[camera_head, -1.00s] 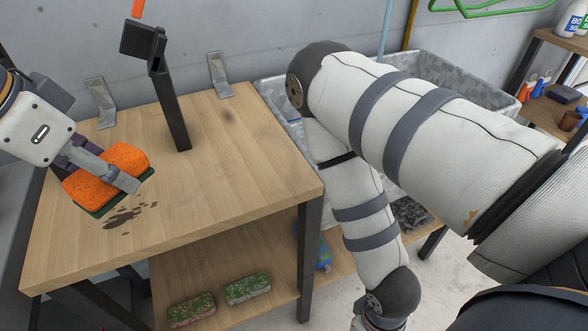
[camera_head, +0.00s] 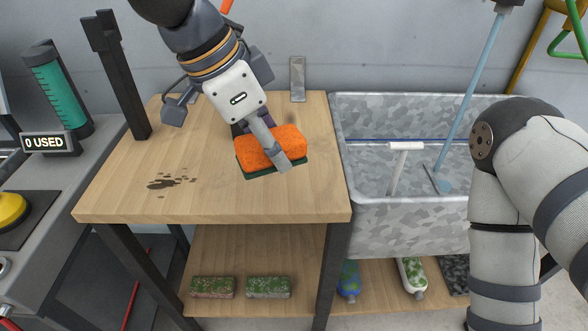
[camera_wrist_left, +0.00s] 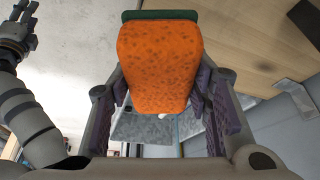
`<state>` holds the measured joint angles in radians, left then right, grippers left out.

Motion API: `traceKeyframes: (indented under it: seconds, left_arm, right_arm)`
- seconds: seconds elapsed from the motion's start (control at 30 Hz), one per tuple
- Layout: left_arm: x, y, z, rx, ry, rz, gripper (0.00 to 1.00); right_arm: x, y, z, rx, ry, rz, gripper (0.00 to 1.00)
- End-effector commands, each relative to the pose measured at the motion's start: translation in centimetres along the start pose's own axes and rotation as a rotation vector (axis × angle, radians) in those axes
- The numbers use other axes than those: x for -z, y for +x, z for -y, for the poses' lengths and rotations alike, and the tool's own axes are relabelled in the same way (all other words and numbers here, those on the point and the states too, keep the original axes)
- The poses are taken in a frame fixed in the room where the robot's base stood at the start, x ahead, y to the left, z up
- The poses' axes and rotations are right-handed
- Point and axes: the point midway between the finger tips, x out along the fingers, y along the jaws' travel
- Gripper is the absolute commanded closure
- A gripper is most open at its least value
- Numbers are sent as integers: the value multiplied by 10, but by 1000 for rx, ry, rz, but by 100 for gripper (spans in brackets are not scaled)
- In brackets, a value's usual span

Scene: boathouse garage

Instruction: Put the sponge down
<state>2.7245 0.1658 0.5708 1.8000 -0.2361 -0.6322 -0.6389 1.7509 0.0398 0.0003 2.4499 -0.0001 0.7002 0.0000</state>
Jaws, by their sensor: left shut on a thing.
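The sponge (camera_head: 268,147) is orange with a dark green scouring side facing down. My left gripper (camera_head: 270,150) is shut on it, over the right half of the wooden bench (camera_head: 220,205). Whether the sponge touches the bench top is hard to tell in the head view. In the left wrist view the sponge (camera_wrist_left: 158,68) fills the space between the two fingers, its green side at the far end. My right arm is in the head view at the right, but its gripper is outside the picture; the left wrist view shows my right gripper (camera_wrist_left: 18,28) at the upper left.
A dark stain (camera_head: 168,183) marks the bench's left part. A dark post (camera_head: 118,75) stands at its back left. A grey sink (camera_head: 375,215) with a blue-handled tool (camera_head: 470,90) adjoins on the right. Two mossy blocks (camera_head: 240,287) lie on the lower shelf.

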Motion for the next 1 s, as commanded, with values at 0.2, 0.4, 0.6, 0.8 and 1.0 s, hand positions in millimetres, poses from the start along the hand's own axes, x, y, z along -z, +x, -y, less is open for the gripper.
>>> traceKeyframes:
  seconds: [0.2, 0.4, 0.6, 0.8, 1.0]
  left_arm:
    - [7, 64, 28, -17, -7, 8, 81]
    - [12, 82, 38, -11, -5, 5, 81]
    - [1, 110, 38, -7, -3, 3, 81]
    - [2, 108, 39, -4, -2, 2, 81]
    - [-1, 114, 38, -6, -3, 3, 81]
  right_arm:
    - [-19, 22, -1, -3, 1, 79, 60]
    - [-21, 26, -1, -4, 1, 91, 60]
    - [-23, 28, -1, -4, 1, 97, 60]
    - [-22, 28, -1, -4, 1, 95, 60]
    - [-22, 28, -1, -4, 1, 96, 60]
